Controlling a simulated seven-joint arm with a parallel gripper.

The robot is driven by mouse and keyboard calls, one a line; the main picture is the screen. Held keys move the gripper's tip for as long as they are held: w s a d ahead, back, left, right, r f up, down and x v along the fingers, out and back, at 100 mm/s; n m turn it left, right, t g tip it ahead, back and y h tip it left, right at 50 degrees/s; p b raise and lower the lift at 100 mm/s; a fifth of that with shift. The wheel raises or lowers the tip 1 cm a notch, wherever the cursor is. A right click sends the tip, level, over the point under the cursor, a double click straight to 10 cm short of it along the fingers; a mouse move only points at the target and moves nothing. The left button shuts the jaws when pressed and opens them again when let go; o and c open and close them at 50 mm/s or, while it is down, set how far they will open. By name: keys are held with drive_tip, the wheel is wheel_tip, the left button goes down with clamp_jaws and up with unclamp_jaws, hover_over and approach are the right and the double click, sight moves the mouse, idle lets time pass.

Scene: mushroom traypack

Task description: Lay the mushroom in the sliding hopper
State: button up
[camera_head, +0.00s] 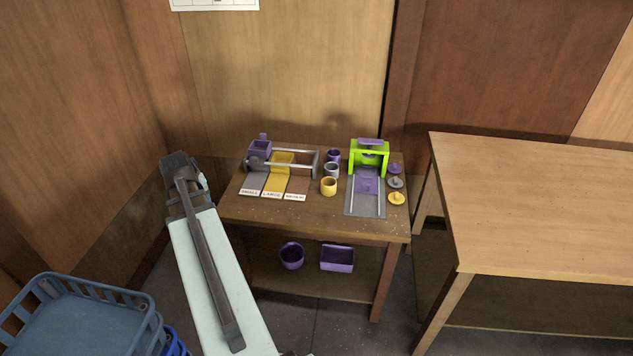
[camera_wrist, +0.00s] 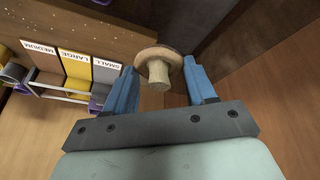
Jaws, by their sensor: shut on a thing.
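My gripper (camera_wrist: 159,68) is shut on a mushroom with a tan cap and a pale stem (camera_wrist: 158,76). The mushroom sits between the blue fingertips in the wrist view, stem towards the palm. In the head view, I cannot clearly make out the mushroom or fingers. The purple sliding hopper (camera_head: 260,149) is at the left end of a rail frame on the small table, above the lane labelled SMALL. Part of it shows in the wrist view (camera_wrist: 97,106). My gripper is apart from the hopper, off to the table's left side.
Grey, yellow and brown lanes (camera_head: 272,184) slope below the rails. Purple, grey and yellow cups (camera_head: 329,186) stand beside a green-framed press (camera_head: 370,150). Knobbed lids (camera_head: 397,198) lie at right. Purple containers (camera_head: 337,258) sit on the lower shelf. The larger table (camera_head: 540,210) is bare.

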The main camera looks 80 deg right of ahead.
drive_tip(key=s+d+f+m+g, duration=0.15)
drive_tip(key=s+d, duration=0.35)
drive_tip(key=s, duration=0.6)
drive_tip(key=s+d+f+m, duration=0.1)
drive_tip(key=s+d+m, duration=0.2)
drive_tip(key=s+d, duration=0.55)
drive_tip(key=s+d+f+m+g, duration=0.1)
drive_tip(key=s+d+m, duration=0.15)
drive_tip(key=s, duration=1.05)
drive_tip(key=shift+s+d+f+m+g, duration=0.25)
drive_tip(key=shift+d+f+m, duration=0.3)
drive_tip(key=shift+f, duration=1.1)
drive_tip(key=shift+s+d+f+m+g, duration=0.3)
drive_tip(key=shift+d+f, duration=0.35)
drive_tip(key=shift+f, duration=1)
drive_tip(key=shift+s+d+f+m+g, duration=0.1)
drive_tip(key=shift+s+d+f+m, duration=0.45)
drive_tip(key=shift+f, duration=1.1)
drive_tip(key=shift+w+f, duration=0.1)
drive_tip(key=shift+w, duration=0.05)
drive_tip(key=o, duration=0.7)
drive_tip(key=shift+o, duration=0.2)
drive_tip(key=v, duration=1.2)
